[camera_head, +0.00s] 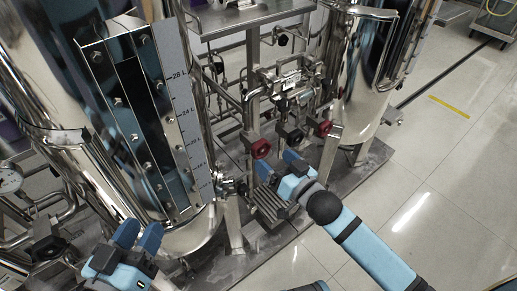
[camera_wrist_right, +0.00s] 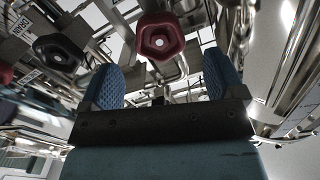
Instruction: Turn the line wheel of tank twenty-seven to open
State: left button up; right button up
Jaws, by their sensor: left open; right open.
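A red handwheel (camera_head: 261,148) sits on the piping between two steel tanks. In the right wrist view the red wheel (camera_wrist_right: 160,38) appears ahead, between the fingertips, with no contact visible. My right gripper (camera_head: 277,163) is open just below and right of this wheel. A black wheel (camera_head: 295,136) and another red wheel (camera_head: 325,127) sit further right. The right wrist view also shows a black wheel (camera_wrist_right: 58,52) at left. My left gripper (camera_head: 140,230) is open and empty before the near tank (camera_head: 185,240). No tank number is readable, so I cannot tell which wheel is the line wheel.
The second tank (camera_head: 360,90) stands at the back right. Pipes and valves crowd the skid (camera_head: 270,240) between the tanks. A gauge (camera_head: 10,180) is at far left. The tiled floor (camera_head: 450,190) at right is clear.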

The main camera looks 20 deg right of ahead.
aim_at(263, 151)
jog(key=b+x, duration=0.1)
jog(key=x, duration=0.5)
jog(key=shift+f+b, duration=0.1)
jog(key=shift+b, duration=0.25)
pick_arm(q)
jog(key=shift+w+f+m+g, duration=0.15)
jog(key=shift+f+m+g, duration=0.25)
jog(key=shift+f, duration=0.8)
pick_arm(e)
jog(key=shift+w+a, duration=0.2)
jog(key=shift+w, duration=0.45)
jog(key=c, duration=0.9)
pick_arm(q)
jog(key=shift+r, duration=0.1)
